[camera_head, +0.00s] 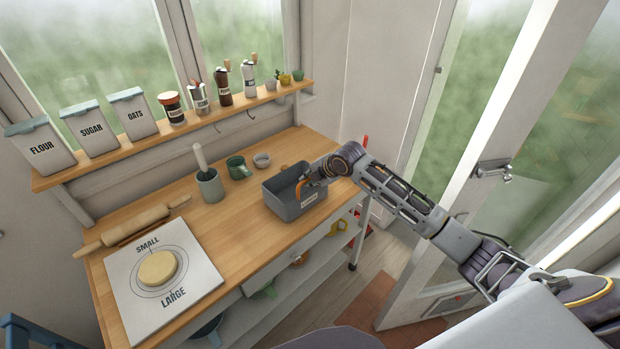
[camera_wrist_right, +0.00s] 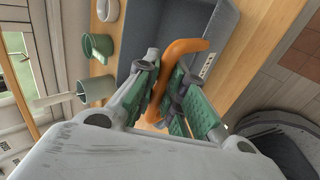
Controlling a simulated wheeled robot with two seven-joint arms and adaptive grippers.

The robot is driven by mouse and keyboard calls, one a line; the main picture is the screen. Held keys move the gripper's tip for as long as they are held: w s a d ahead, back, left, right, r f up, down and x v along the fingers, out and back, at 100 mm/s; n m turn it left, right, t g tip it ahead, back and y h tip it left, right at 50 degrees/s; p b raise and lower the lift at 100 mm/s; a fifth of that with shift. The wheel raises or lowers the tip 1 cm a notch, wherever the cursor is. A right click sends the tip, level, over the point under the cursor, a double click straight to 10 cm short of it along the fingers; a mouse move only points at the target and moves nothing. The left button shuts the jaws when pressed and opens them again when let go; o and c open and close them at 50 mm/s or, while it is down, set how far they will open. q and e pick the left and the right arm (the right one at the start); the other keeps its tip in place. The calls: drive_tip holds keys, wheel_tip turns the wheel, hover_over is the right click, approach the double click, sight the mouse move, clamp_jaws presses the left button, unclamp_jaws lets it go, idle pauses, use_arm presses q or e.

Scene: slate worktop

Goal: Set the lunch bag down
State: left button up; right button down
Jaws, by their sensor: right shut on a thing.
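The lunch bag appears as a grey, open-topped, box-like holder (camera_head: 285,207) with a small white label on its front, at the right end of the wooden worktop. It looks upright; I cannot tell whether its base touches the wood. My right gripper (camera_head: 304,185) is at its right side, shut on an orange handle (camera_wrist_right: 186,47). In the right wrist view, the green-padded fingers (camera_wrist_right: 172,92) close around this orange bar, and the grey wall (camera_wrist_right: 226,42) lies behind. The fingers hide part of the handle. My left gripper is not in view.
A green mug (camera_head: 238,167), a small grey bowl (camera_head: 262,160) and a green pot with a pestle (camera_head: 209,186) stand left of the bag. A rolling pin (camera_head: 133,227) and a white board (camera_head: 190,284) with a dough disc lie further left. Bare wood lies between.

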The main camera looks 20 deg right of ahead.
drive_tip(key=c, duration=1.5)
unclamp_jaws()
drive_tip(key=shift+b+v, duration=1.3)
drive_tip(key=shift+v, duration=4.7)
drive_tip(key=shift+f, duration=0.1)
